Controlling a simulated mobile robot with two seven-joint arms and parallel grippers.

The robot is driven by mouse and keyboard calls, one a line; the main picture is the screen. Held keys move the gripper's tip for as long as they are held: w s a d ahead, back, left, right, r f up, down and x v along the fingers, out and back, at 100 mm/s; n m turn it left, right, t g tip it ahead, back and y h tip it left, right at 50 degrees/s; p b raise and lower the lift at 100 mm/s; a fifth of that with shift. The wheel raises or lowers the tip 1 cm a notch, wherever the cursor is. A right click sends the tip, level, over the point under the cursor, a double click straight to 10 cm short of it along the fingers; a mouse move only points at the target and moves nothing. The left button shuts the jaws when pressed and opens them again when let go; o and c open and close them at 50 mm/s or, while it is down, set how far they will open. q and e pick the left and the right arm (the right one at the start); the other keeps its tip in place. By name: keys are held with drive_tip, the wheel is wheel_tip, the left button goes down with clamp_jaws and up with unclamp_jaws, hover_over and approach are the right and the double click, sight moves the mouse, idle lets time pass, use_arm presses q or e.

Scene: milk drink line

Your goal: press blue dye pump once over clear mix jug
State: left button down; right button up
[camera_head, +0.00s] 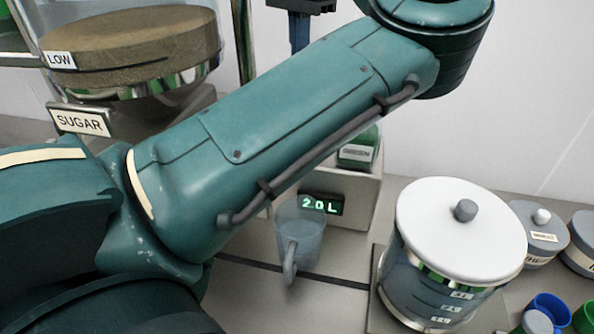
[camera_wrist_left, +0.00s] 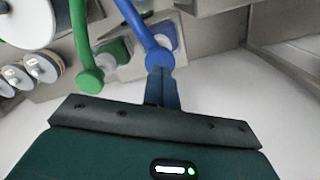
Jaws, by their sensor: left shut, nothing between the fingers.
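The blue dye pump shows in the wrist view as a blue bottle (camera_wrist_left: 165,35) with a long blue arm ending in a round blue head (camera_wrist_left: 160,58). My left gripper (camera_wrist_left: 160,72) is shut and empty, its fingertips right at that head; I cannot tell whether they touch. In the head view my left arm crosses the picture and hides the blue pump. The clear mix jug (camera_head: 301,238), with its handle toward me, stands upright before a 2.0L display (camera_head: 322,204). My right gripper is not in view.
A green pump (camera_wrist_left: 90,80) stands beside the blue one; its bottle (camera_head: 359,150) shows past my arm. A large clear jar with a white lid (camera_head: 455,220) stands right of the jug, with smaller lidded jars (camera_head: 540,232) beyond. A sugar container (camera_head: 130,45) is at the left.

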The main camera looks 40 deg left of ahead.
use_arm(q)
drive_tip(key=shift+f+b, duration=0.95)
drive_tip(key=shift+f, duration=0.75)
drive_tip(key=shift+r, duration=0.1)
drive_tip(key=shift+r+p, duration=0.45)
drive_tip(key=shift+p, duration=0.05)
drive_tip(key=shift+r+p, duration=0.8)
drive_tip(key=shift+r, duration=0.2)
drive_tip(key=shift+r, duration=0.1)
wheel_tip(320, 180, up, 2)
drive_tip(key=shift+r+p, duration=0.15)
drive_tip(key=shift+p, duration=1)
wheel_tip(320, 180, up, 4)
drive_tip(key=shift+f, duration=0.2)
